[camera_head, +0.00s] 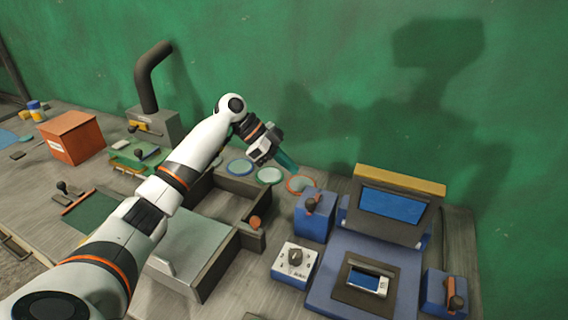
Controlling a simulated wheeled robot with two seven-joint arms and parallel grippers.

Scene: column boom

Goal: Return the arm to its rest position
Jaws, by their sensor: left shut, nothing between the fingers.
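My left arm comes in from the lower left and reaches up over the bench. Its gripper (284,160) is shut and empty. It hangs in front of the green wall, above the back of the bench near several round coloured discs. It appears apart from them, though the exact height is hard to tell. My right gripper is not in view.
An orange box (73,137) and a black pipe (147,80) stand at left.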

